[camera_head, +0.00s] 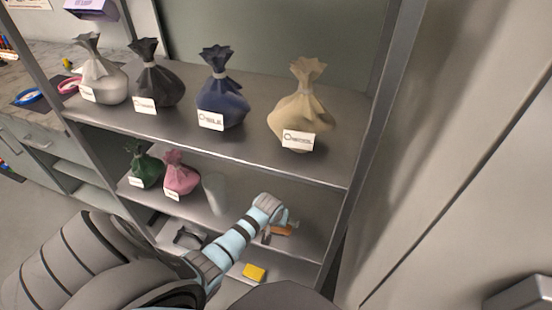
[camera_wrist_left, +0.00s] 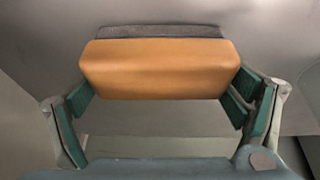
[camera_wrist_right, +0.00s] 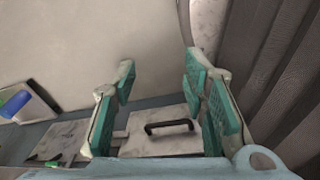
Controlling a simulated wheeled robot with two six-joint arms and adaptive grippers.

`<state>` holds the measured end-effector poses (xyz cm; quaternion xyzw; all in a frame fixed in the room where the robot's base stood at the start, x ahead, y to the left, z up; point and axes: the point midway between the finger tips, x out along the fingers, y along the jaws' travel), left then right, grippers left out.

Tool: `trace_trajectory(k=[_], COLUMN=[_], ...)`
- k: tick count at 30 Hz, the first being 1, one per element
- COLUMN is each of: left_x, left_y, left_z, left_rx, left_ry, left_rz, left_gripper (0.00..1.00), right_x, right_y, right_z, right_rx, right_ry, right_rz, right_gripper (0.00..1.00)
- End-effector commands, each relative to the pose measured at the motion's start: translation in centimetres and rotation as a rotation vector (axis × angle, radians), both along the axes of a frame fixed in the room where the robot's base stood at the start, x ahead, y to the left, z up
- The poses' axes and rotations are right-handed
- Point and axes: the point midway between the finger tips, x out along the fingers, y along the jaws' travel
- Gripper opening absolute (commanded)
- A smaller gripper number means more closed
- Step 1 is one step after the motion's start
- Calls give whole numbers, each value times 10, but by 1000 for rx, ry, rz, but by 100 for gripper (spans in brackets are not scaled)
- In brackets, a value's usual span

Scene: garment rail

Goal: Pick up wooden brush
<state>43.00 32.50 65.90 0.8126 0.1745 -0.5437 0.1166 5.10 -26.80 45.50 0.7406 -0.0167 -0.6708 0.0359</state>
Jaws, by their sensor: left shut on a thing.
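The wooden brush (camera_wrist_left: 160,68) has an orange-brown block with a dark grey strip along its far edge. In the left wrist view it lies between the green pads of my left gripper (camera_wrist_left: 160,98), which is shut on its two ends. In the head view, the brush (camera_head: 283,231) shows at my left gripper (camera_head: 274,222), over the middle shelf (camera_head: 313,213); whether it touches the shelf is unclear. My right gripper (camera_wrist_right: 160,85) is open and empty in the right wrist view, and is not in the head view.
Several tied bags, including a tan one (camera_head: 302,105) and a navy one (camera_head: 221,90), stand on the upper shelf. Green (camera_head: 144,167) and pink (camera_head: 180,175) bags stand on the middle shelf. A yellow block (camera_head: 254,272) lies lower. A metal post (camera_head: 366,130) bounds the right.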

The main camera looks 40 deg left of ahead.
Motion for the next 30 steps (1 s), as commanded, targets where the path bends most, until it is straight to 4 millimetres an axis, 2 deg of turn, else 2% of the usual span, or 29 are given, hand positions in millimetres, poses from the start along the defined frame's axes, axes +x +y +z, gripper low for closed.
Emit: trace_trajectory(k=[9,17,24,30], left_x=[-3,-60,-127,-158], left_y=[-1,-27,-58,-71], left_z=[37,36,34,33], left_rx=[0,-2,-3,0], left_ry=[1,1,2,1], left_rz=[0,0,1,0], left_gripper=[62,62,62,62], right_x=[0,1,0,0], right_y=[0,0,-1,-1], right_z=[20,36,47,49], right_rx=[0,0,-1,-1], right_ry=[-1,-1,-1,0], right_rz=[0,0,0,0], right_gripper=[40,40,40,40])
